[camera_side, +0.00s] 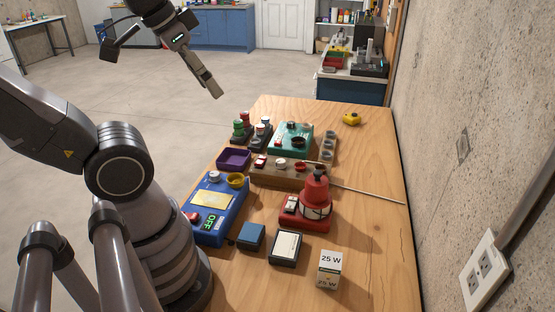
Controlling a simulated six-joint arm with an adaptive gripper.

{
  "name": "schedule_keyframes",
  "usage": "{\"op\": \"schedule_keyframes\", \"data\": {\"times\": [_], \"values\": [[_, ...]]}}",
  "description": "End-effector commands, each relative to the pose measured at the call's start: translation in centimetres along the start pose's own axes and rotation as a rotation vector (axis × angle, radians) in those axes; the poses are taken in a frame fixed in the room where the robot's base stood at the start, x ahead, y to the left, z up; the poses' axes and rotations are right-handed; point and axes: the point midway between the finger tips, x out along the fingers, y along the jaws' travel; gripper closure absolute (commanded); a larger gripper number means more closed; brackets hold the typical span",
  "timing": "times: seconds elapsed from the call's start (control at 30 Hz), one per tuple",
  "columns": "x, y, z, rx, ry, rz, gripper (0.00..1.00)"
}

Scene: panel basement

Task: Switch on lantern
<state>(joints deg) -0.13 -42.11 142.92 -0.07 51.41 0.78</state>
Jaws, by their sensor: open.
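The red lantern (316,188) stands upright on a red base in the middle of the wooden table. A small light-coloured switch (292,204) sits on the left part of that base; its position is too small to tell. My gripper (216,92) is open and empty. It hangs high at the upper left, pointing down and to the right, well apart from the lantern. A blue panel (231,217) left of the lantern has a yellow plate, a red button and a green display reading OFF.
A wooden block with knobs (262,172) and a thin rod (365,193) lie behind the lantern. A purple tray (234,157) and a teal device (276,139) stand farther back. A 25 W box (329,269) is in front. The table's right side (375,240) is clear beside the concrete wall.

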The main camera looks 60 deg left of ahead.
Motion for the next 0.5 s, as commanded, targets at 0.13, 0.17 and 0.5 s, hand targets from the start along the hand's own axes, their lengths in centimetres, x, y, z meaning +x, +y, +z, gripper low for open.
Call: {"op": "schedule_keyframes", "data": {"times": [0.13, 0.17, 0.5], "values": [[1.2, -0.2, -1.6, 0.058, -0.054, 0.002, 0.78], [1.6, -0.2, -2.2, 0.078, -0.069, 0.004, 0.81], [10.2, -1.8, -7.9, 0.351, -0.275, 0.076, 1.0]]}}
